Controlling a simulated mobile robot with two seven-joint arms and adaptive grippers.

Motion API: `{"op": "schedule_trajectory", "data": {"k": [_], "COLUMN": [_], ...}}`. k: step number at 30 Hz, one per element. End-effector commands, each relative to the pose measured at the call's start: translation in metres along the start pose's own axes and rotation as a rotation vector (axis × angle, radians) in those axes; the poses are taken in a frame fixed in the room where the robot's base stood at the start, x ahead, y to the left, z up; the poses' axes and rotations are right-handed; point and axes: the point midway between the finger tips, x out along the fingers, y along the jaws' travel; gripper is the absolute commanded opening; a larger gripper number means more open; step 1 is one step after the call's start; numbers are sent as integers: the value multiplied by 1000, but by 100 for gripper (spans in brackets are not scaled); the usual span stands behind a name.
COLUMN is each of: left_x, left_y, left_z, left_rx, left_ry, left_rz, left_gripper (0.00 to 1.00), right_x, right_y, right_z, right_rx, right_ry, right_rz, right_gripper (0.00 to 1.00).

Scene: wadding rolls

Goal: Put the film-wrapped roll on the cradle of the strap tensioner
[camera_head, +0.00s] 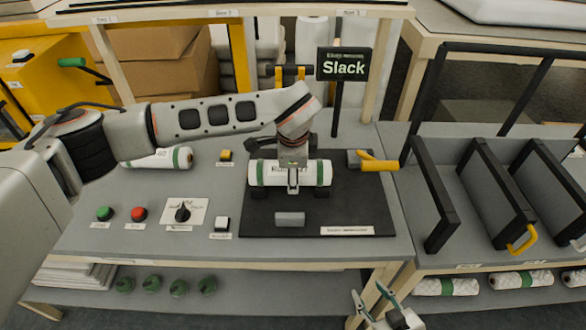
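A white roll with green end bands (260,173) lies crosswise over the dark supports of the strap tensioner's cradle (322,191). Whether it rests fully on them I cannot tell. My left gripper (293,184) comes down from above at the roll's middle, with a finger in front of it; the far side is hidden, so its grip is unclear. The tensioner has a black base plate (360,205), a yellow-handled lever (378,164) and a sign reading "Slack" (343,66). My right gripper (375,296) is open and empty at the bottom, in front of the bench.
Another white roll with a green band (160,159) lies on the bench at left, partly behind my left arm. Green and red buttons (138,214) and a knob (182,213) sit front left. Black upright dividers (432,200) stand on the right bench. More rolls (446,287) lie on the shelf below.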

Motion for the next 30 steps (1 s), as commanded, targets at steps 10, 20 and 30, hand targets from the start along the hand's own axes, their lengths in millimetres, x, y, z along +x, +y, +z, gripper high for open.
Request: {"op": "schedule_trajectory", "data": {"k": [10, 20, 30], "left_x": [-26, -92, -121], "left_y": [-1, -1, 0], "left_z": [0, 0, 0], "left_rx": [1, 1, 0], "left_ry": [2, 1, 0], "left_rz": [-3, -3, 1], "left_gripper": [63, 63, 63], "right_x": [2, 8, 10], "right_y": [-1, -3, -3], "right_z": [4, 15, 19], "right_rx": [1, 1, 2], "right_ry": [-2, -7, -8], "right_rz": [0, -2, -2], "right_gripper": [40, 40, 40]}}
